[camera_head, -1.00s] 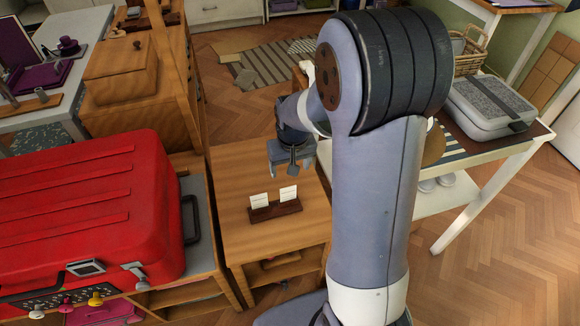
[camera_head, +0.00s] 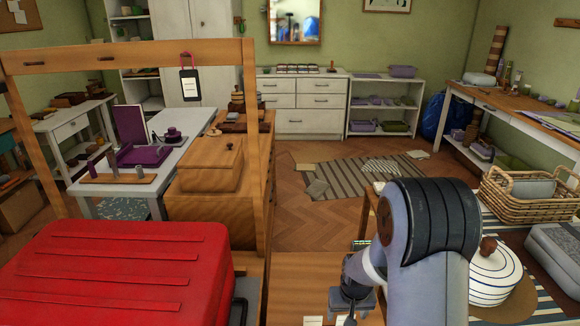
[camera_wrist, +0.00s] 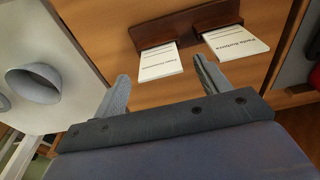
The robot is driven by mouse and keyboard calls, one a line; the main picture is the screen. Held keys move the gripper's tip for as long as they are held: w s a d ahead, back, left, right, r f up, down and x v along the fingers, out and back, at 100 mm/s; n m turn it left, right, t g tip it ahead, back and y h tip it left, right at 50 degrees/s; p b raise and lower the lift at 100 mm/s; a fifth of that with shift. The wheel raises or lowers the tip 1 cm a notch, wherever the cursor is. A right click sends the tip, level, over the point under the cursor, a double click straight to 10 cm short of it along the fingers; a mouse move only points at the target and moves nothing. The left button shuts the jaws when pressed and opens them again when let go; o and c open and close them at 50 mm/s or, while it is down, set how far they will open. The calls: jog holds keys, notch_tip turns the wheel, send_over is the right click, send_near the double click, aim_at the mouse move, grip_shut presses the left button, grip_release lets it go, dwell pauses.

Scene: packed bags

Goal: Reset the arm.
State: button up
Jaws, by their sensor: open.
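My gripper (camera_head: 352,302) hangs over the wooden stand (camera_head: 290,280) near the bottom of the head view. In the wrist view my gripper (camera_wrist: 162,82) is open, its two grey fingers spread with nothing between them. Beyond the fingertips, a dark wooden card holder (camera_wrist: 188,24) carries two white printed cards, the left card (camera_wrist: 158,62) and the right card (camera_wrist: 236,42). The fingers look clear of the cards, though the exact gap cannot be told. In the head view only the tops of the cards (camera_head: 313,321) show at the bottom edge.
A red suitcase (camera_head: 120,272) stands left of the stand. A wooden frame (camera_head: 130,55) with a hanging tag (camera_head: 189,83) rises behind it. A wicker basket (camera_head: 525,192), a white striped pot (camera_head: 494,274) and a grey case (camera_head: 556,258) are at the right. Open floor lies beyond.

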jog(key=shift+r, duration=0.35)
jog(key=shift+f, duration=0.2)
jog(key=shift+f+b, duration=0.15)
jog(key=shift+b, duration=0.2)
notch_tip(320, 180, up, 11)
jog(key=s+p, duration=0.2)
jog(key=f, duration=0.3)
jog(key=w+f+b, duration=0.1)
jog(key=f, duration=0.3)
jog(key=f+b, duration=0.1)
jog(key=f, duration=0.2)
jog(key=shift+w+f, duration=0.35)
jog(key=shift+w, duration=0.05)
notch_tip(320, 180, up, 9)
jog(key=p, duration=0.8)
